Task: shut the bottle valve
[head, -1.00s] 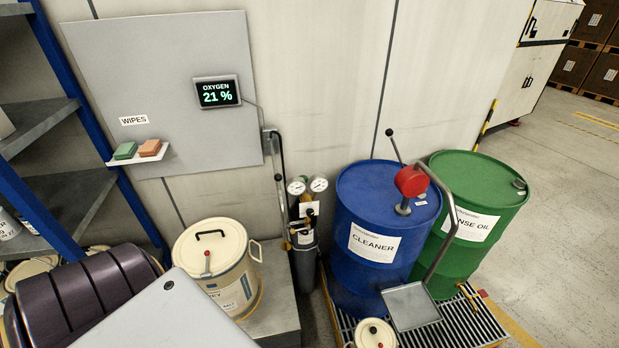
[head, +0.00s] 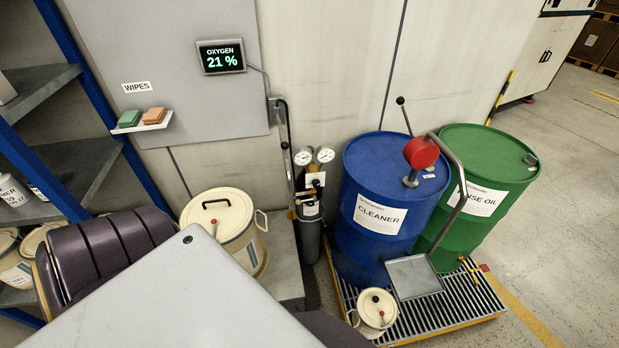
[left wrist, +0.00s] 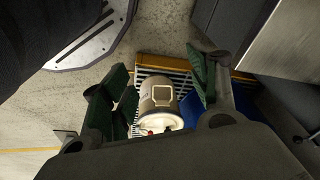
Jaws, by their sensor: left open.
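The gas bottle (head: 310,235) is dark grey and stands upright against the wall, left of the blue drum, in the head view. Two round gauges (head: 314,156) sit at its top, with brass fittings and a small dark valve part (head: 316,182) just below them. Whether the valve is open or shut is too small to tell. My left gripper (left wrist: 156,68) shows in the left wrist view with its green-black fingers apart and nothing between the tips. Beyond them is a small cream can (left wrist: 158,98) on the grating. The bottle is not clear in that view. My right gripper is not in view.
A blue CLEANER drum (head: 366,255) with a red hand pump (head: 421,152) and a green RINSE OIL drum (head: 455,235) stand on a grated pallet (head: 455,305). A large cream bucket (head: 247,245) stands left of the bottle. Open floor (head: 580,240) lies at right.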

